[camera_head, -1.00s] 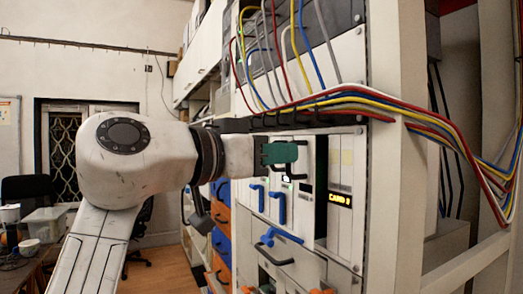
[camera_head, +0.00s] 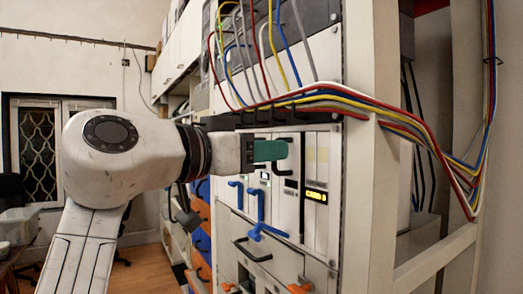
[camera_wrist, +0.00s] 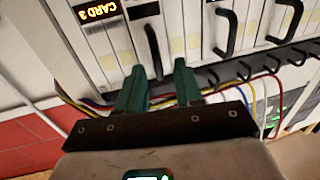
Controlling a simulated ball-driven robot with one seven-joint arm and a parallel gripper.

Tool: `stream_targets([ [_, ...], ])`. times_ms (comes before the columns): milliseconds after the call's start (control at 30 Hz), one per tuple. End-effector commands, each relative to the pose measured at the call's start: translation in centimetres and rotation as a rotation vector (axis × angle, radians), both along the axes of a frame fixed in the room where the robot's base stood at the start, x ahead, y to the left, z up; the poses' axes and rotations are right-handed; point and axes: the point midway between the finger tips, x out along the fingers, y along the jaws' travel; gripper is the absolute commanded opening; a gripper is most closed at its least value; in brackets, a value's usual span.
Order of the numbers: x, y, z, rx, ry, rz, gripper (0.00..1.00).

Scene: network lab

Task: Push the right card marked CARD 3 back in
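The card with the lit yellow CARD 3 label (camera_head: 316,195) stands upright at the right end of the card row in the head view. Its label shows upside down at the top left of the wrist view (camera_wrist: 97,11). I cannot tell how far its front stands out from its neighbours. My gripper (camera_head: 272,150) has green fingers, just left of this card and near its upper part. In the wrist view my gripper (camera_wrist: 157,75) has its two fingers apart with nothing held between them. A black handle (camera_wrist: 152,52) shows just beyond the fingertips.
Blue handles (camera_head: 260,220) stick out low on the cards to the left. Coloured cables (camera_head: 330,97) run across just above the card row. A pale rack post (camera_head: 373,170) stands to the right. Orange latches (camera_head: 299,287) show below.

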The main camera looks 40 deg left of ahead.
Motion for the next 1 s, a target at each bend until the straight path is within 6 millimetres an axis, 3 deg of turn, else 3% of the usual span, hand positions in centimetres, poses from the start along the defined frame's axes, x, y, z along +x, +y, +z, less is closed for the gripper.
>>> stream_targets([
  [167, -1.9, 0.5, -0.2, 0.001, -0.002, 0.002, 0.36],
  [600, -9.4, 2.0, -0.1, 0.0, -0.002, 0.003, 0.36],
  [1000, -10.5, 2.2, 0.0, -0.001, -0.001, 0.002, 0.36],
])
